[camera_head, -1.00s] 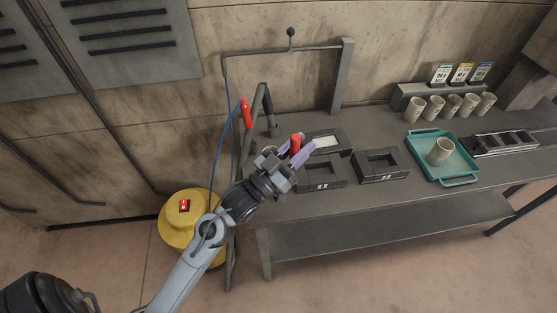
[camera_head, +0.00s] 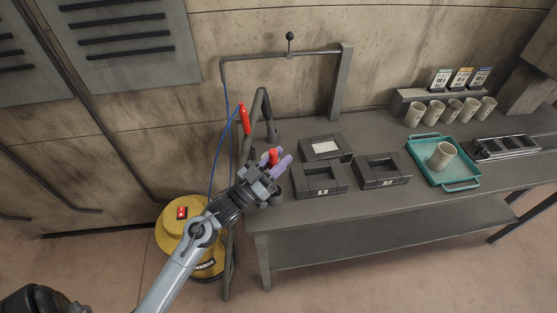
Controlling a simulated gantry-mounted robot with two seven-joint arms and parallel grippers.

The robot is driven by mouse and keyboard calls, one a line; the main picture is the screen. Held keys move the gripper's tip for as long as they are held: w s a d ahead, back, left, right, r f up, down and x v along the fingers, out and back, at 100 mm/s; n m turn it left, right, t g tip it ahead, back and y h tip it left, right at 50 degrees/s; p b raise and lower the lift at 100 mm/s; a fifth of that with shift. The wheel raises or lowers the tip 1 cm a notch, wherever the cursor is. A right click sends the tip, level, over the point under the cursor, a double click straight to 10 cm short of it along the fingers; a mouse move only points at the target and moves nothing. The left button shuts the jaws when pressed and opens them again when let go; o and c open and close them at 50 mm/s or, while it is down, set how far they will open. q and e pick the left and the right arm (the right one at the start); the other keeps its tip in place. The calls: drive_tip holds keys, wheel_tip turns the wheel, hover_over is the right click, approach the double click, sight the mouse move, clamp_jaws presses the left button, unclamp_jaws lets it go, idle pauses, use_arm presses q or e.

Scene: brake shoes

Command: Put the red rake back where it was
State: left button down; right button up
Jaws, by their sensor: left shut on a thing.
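My left gripper (camera_head: 278,162) has purple fingers and is shut on a small red piece (camera_head: 273,155), which I take for the red rake. Only its red part shows between the fingers; the rest is hidden by the gripper. The gripper is at the left end of the grey bench, left of the black trays and just right of a dark A-shaped stand (camera_head: 262,100). Another red handle (camera_head: 244,119) hangs on the stand's left side by a blue hose. My right gripper is not in view.
Three black trays (camera_head: 322,192) sit on the bench (camera_head: 300,211), one with a pale insert. A teal tray (camera_head: 460,185) with a cup (camera_head: 441,155) stands to the right, near several cups (camera_head: 452,109). A yellow drum (camera_head: 175,238) stands on the floor at left.

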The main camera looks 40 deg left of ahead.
use_arm(q)
drive_tip(key=shift+f, duration=0.55)
drive_tip(key=c, duration=0.9)
unclamp_jaws()
drive_tip(key=shift+o, duration=0.2)
drive_tip(key=shift+r, duration=0.1)
drive_tip(key=r+v, duration=0.1)
drive_tip(key=v, duration=1)
drive_tip(key=shift+s+a, duration=0.15)
drive_tip(key=shift+s, duration=0.3)
drive_tip(key=shift+f, duration=0.15)
